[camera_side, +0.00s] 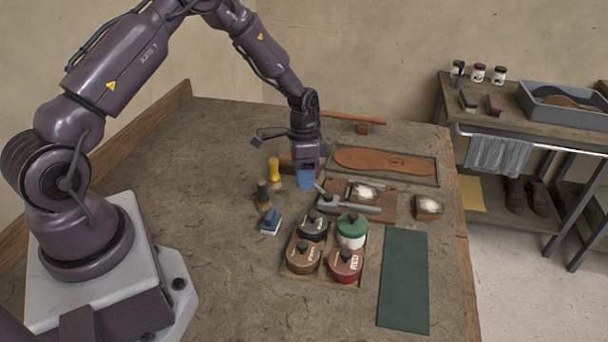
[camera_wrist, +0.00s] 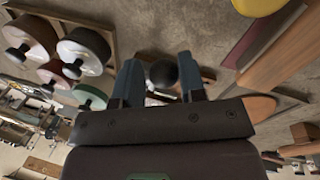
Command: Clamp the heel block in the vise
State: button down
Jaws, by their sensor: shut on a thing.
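My gripper (camera_side: 306,182) is low over the bench with its blue fingers at the left end of the vise. In the wrist view, its fingers (camera_wrist: 160,78) are closed around a dark round knob (camera_wrist: 163,73). The knob looks like the end of the vise handle, but its link to the vise is hidden. The vise (camera_side: 345,208) has grey metal parts on a brown wooden base. A brown block with a white top (camera_side: 366,192) sits at the vise. A similar loose block (camera_side: 428,207) stands to its right. I cannot tell which is the heel block.
A tray of several lidded pots (camera_side: 308,272) stands in front of the vise. A leather sole (camera_side: 383,161) lies in a frame behind it. Brushes (camera_side: 264,196) and a yellow-handled tool (camera_side: 274,170) stand left. A green mat (camera_side: 404,280) lies bare at front right.

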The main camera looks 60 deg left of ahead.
jog(key=shift+w+a, duration=0.15)
jog(key=shift+a, duration=0.1)
jog(key=c, duration=0.8)
grip_release()
jog(key=shift+d, duration=0.1)
jog(key=r, duration=0.4)
jog(key=a+r, duration=0.1)
jog(key=r, duration=0.3)
jog(key=w+a+r, duration=0.1)
jog(key=r, duration=0.3)
jog(key=shift+a+r, duration=0.1)
jog(key=shift+r, duration=0.25)
